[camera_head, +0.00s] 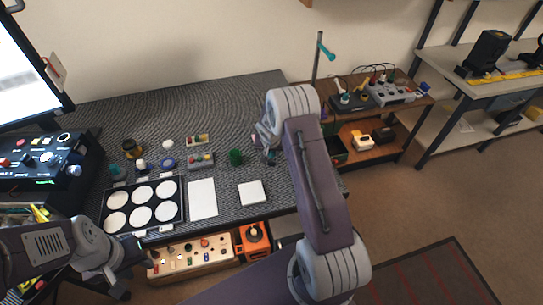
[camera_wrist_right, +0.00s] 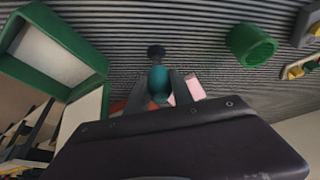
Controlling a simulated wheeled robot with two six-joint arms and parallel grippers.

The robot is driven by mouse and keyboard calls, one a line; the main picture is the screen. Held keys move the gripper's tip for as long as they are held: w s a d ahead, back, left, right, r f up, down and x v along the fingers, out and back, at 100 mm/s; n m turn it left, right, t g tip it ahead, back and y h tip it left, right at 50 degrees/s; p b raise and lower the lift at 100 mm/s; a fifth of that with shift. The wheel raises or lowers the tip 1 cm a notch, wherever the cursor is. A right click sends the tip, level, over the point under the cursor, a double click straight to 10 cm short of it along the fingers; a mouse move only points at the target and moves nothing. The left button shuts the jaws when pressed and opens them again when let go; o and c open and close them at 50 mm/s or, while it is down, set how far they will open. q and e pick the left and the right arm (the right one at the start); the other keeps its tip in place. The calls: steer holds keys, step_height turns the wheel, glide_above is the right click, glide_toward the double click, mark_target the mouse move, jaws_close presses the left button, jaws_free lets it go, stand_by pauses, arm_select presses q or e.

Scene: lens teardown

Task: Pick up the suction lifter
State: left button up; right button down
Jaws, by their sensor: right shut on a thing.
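The suction lifter (camera_wrist_right: 158,80) appears as a small teal body with a dark round end in the right wrist view. My right gripper (camera_wrist_right: 160,94) is shut on the teal body, with one finger on each side. The dark end sticks out beyond the fingertips over the ribbed mat. I cannot tell whether it touches the mat. In the head view my right gripper (camera_head: 265,150) is near the right part of the mat, and the lifter is hard to make out there. My left gripper (camera_head: 132,248) is low at the left, by the table's front edge; its jaws are too unclear to read.
A green cup (camera_head: 236,157) stands left of my right gripper. A green-rimmed bin (camera_wrist_right: 88,50) is close by in the wrist view. A black tray (camera_head: 183,209) with white discs and white pads lie in front. The mat's back (camera_head: 230,100) is clear.

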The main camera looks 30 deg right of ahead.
steer(key=shift+w+r, duration=0.1)
steer(key=shift+r, duration=0.45)
step_height(320, 180, up, 3)
steer(key=shift+p, duration=0.4)
steer(key=s+d+r+p, duration=0.1)
steer(key=s+d+r, duration=0.5)
steer(key=s, duration=0.4)
steer(key=shift+d+r, duration=0.15)
steer(key=shift+r, duration=0.3)
